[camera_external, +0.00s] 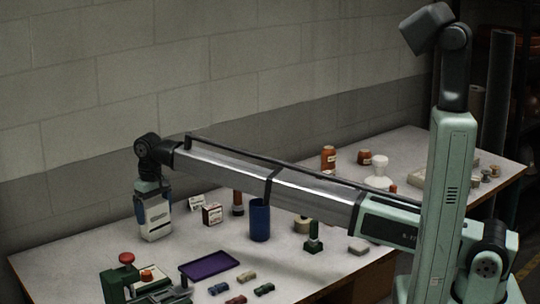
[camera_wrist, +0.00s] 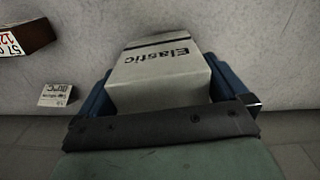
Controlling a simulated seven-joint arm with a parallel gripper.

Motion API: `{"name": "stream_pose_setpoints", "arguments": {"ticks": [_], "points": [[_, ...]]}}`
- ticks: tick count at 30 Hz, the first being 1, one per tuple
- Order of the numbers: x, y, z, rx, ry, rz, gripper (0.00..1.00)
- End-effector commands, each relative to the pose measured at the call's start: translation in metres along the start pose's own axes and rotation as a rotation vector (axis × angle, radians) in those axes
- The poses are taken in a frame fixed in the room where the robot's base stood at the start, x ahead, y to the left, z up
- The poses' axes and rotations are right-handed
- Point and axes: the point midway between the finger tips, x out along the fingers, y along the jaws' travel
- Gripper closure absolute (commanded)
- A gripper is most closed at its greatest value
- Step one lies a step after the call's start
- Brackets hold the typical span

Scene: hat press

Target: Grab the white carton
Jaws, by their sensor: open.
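The white carton (camera_external: 157,222), a box with a dark stripe, stands upright on the table at the left, in front of the wall. It also shows in the wrist view (camera_wrist: 160,72), with "Elastic" printed on its face. My gripper (camera_external: 153,204) points down over it, with its blue fingers on either side of the carton. In the wrist view my gripper (camera_wrist: 160,85) is open around the carton. I cannot tell whether the fingers touch it. Its lower part is hidden in the wrist view.
Bare table lies between the carton and the tray.

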Motion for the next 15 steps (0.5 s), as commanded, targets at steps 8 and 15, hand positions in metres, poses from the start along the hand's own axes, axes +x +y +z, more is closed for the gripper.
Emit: {"name": "stream_pose_setpoints", "arguments": {"ticks": [8,15], "points": [[0.018,0.000,0.000,0.000,0.001,0.000,0.00],[0.017,0.000,0.000,0.000,0.001,0.000,0.11]]}}
